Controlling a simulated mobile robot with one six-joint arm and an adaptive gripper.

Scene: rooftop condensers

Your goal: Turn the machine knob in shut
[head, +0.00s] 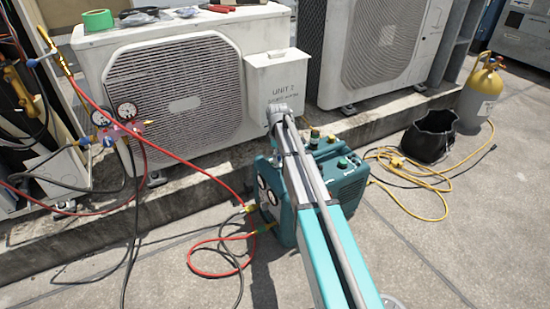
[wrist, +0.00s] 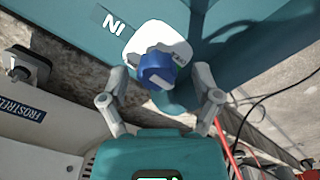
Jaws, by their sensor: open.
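The blue machine knob (wrist: 157,71) sits on a white plate (wrist: 150,42) on the teal machine's face, beside a dark label (wrist: 113,25) reading "IN". Small lettering on the plate right of the knob is too small to read. My gripper (wrist: 160,77) is open in the wrist view, one finger on each side of the knob, with gaps between them and the knob. In the head view the teal machine (head: 345,182) stands on the rooftop floor, partly hidden behind my arm. The knob and my gripper's fingers cannot be made out there.
A condenser (head: 170,90) marked "UNIT 2" stands on a ledge behind the machine. Red and black hoses (head: 205,262) lie on the left, near a gauge manifold (head: 118,125). A yellow cord (head: 425,190), black bucket (head: 430,137) and yellow-topped cylinder (head: 482,95) are on the right.

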